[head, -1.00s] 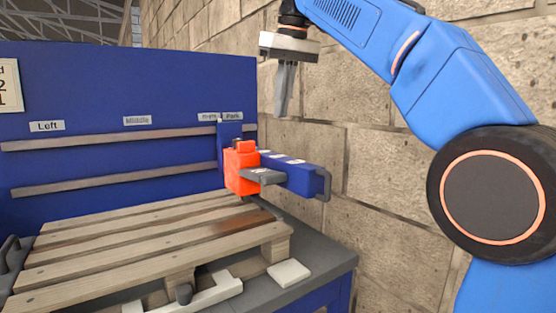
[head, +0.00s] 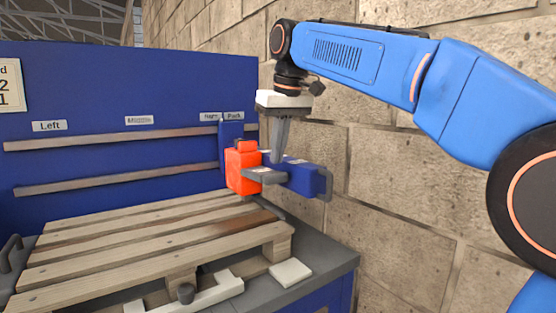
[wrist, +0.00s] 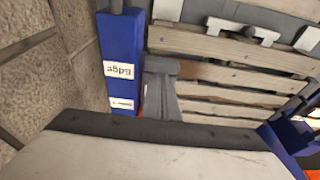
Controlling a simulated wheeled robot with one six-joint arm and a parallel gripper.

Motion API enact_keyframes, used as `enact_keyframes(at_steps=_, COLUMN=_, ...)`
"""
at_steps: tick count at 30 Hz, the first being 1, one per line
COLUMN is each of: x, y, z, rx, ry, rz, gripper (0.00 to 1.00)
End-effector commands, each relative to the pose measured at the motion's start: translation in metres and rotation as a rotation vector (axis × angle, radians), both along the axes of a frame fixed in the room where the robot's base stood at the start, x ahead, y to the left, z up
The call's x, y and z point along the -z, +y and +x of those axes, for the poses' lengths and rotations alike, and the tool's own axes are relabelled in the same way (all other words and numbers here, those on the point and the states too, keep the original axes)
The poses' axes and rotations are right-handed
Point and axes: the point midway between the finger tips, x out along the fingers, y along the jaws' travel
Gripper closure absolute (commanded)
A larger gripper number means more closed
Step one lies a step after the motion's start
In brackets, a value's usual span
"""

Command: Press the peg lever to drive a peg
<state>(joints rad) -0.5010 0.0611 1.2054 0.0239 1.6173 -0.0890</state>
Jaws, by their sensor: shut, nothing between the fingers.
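The orange peg-driving head (head: 241,170) sits on a blue carriage on the rail, above the far right of the pallet. The grey peg lever (head: 262,176) sticks out from its front. My gripper (head: 275,160) is shut and empty, pointing down. Its fingertips are just above or beside the lever; whether they touch it I cannot tell. In the wrist view, a blue arm (wrist: 119,65) with an "Edge" label lies left of grey shapes where fingers and lever are hard to tell apart. A sliver of orange shows behind.
The wooden pallet (head: 150,240) lies on the dark bench. Its back panel (head: 80,90) has "Left", "Middle" and further labels. A blue box with a grey handle (head: 326,184) juts out right of the head. A block wall (head: 420,190) stands close on the right.

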Motion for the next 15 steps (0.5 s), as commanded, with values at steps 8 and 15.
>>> enact_keyframes(at_steps=8, x=0.019, y=-0.001, z=-0.001, rx=0.000, ry=0.000, rz=0.000, gripper=1.00)
enact_keyframes(at_steps=15, x=0.021, y=-0.001, z=-0.001, rx=0.000, ry=0.000, rz=0.000, gripper=1.00)
